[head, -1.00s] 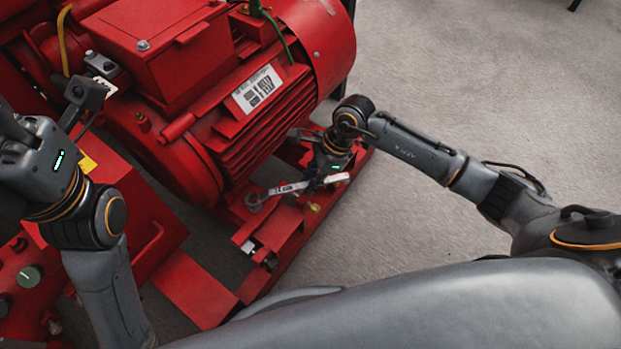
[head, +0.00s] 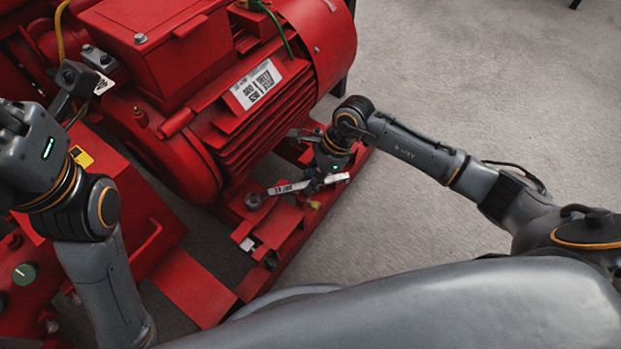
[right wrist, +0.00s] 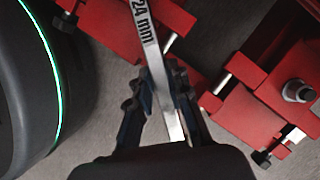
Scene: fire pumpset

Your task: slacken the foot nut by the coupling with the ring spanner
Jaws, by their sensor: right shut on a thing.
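The ring spanner (head: 287,188), a pale bar marked 24 mm, lies about level beside the red motor's near foot. Its ring end (head: 254,201) is at the foot by the coupling end; the foot nut there is hidden, and I cannot tell whether the ring is seated around it. My right gripper (head: 318,184) is shut on the spanner's handle, near its free end. In the right wrist view the handle (right wrist: 150,50) runs up between the dark fingers (right wrist: 165,105), and the ring end is out of frame. My left gripper body (head: 35,150) is at the left edge, its fingers not clearly visible.
The red motor (head: 235,110) stands close behind the spanner. The red base frame (head: 285,240) runs below it. Another nut (right wrist: 298,90) shows at right in the right wrist view. The grey floor (head: 480,90) at right is clear.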

